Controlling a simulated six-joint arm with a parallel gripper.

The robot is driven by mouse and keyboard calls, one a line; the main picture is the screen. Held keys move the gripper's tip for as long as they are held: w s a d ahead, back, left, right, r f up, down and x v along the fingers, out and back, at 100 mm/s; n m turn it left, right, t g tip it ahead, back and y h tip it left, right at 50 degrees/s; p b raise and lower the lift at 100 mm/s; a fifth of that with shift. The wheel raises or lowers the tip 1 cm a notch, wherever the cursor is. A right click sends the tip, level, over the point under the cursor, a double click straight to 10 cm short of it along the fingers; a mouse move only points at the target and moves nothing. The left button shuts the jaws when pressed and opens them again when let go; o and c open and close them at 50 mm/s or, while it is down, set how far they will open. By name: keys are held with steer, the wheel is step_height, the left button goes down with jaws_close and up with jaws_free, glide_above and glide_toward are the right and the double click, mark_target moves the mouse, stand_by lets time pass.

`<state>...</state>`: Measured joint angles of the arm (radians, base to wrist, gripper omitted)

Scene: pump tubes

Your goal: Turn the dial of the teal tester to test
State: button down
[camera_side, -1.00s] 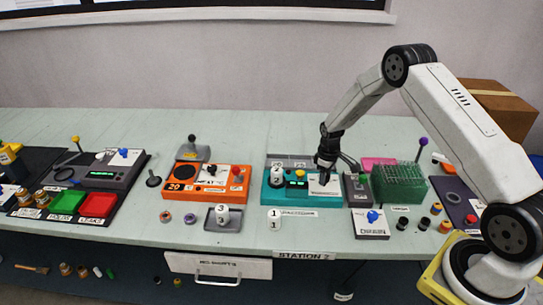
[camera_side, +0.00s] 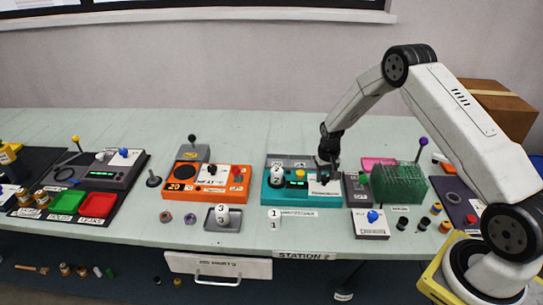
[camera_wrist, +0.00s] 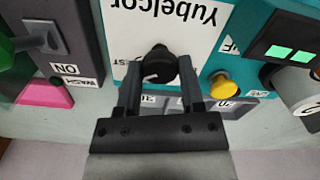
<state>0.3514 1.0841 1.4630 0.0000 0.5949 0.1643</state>
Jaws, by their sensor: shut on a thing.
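The teal tester (camera_side: 272,195) sits on the bench with a white top panel, a green lit display and a yellow button (camera_wrist: 223,86). Its black dial (camera_wrist: 158,64) stands on the white panel in the wrist view, with a pale pointer mark towards the lower left. A partly hidden label ending in "ST" (camera_wrist: 121,62) is left of the dial. My gripper (camera_wrist: 158,82) is shut on the dial, one finger on each side. In the side view my gripper (camera_side: 328,165) is over the right part of the tester and hides the dial.
A dark grey box (camera_side: 356,188) with a switch stands close right of the tester, beside a green rack (camera_side: 398,184). A white cylinder (camera_side: 277,175) stands on the tester's left part. An orange device (camera_side: 178,193) is further left.

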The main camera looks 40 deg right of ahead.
mark_target(325, 177)
stand_by(0.4)
steer(key=shift+c, duration=1.1)
jaws_free()
steer(key=shift+r, duration=3.9)
